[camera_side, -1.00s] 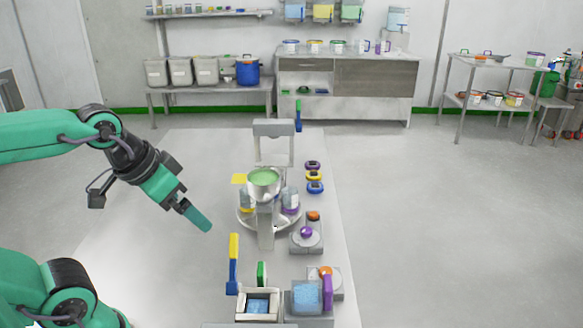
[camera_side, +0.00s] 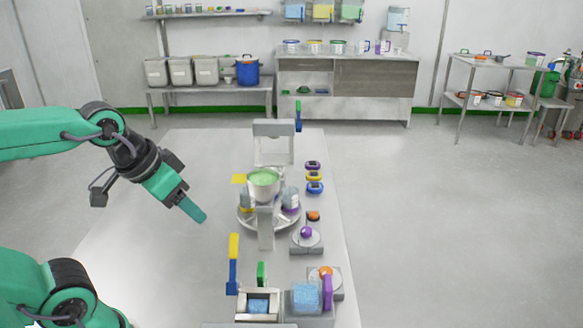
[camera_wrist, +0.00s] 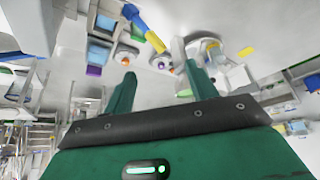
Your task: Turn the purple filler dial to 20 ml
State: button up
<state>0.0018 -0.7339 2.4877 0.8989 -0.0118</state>
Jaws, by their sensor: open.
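The purple filler dial (camera_side: 306,232) is a small purple knob on a round grey plate, right of the carousel on the bench. It also shows small in the wrist view (camera_wrist: 160,64), beyond my fingers, and its scale marks are too small to read. My gripper (camera_side: 197,214) is above the left part of the bench, well to the left of the dial and touching nothing. In the wrist view its two teal fingers (camera_wrist: 160,82) stand apart with nothing between them.
A carousel (camera_side: 246,222) with a green-filled bowl (camera_side: 263,178) stands between my gripper and the dial. A yellow-and-blue lever (camera_side: 233,262) stands in front. An orange knob (camera_side: 313,215) is behind the dial and another orange knob (camera_side: 326,272) is in front. The bench's left side is clear.

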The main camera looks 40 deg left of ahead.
jog(key=w, duration=0.3)
jog(key=w+d+n, duration=0.1)
jog(key=w, duration=0.2)
jog(key=w+r+n+g, duration=0.1)
jog(key=w, duration=0.2)
jog(key=shift+w+d+r, duration=0.1)
jog(key=shift+w+d, duration=0.1)
jog(key=shift+d, duration=0.05)
jog(key=shift+c, duration=0.2)
jog(key=n+g, duration=0.4)
jog(key=n, duration=0.3)
send_over(306, 229)
jog(key=d, duration=0.1)
notch_tip(306, 229, down, 14)
jog(key=shift+w+r, duration=0.15)
jog(key=shift+a+f+g, duration=0.2)
jog(key=shift+a+g, duration=0.1)
jog(key=shift+a, duration=0.15)
jog(key=shift+f, duration=0.15)
jog(key=shift+f, duration=3.75)
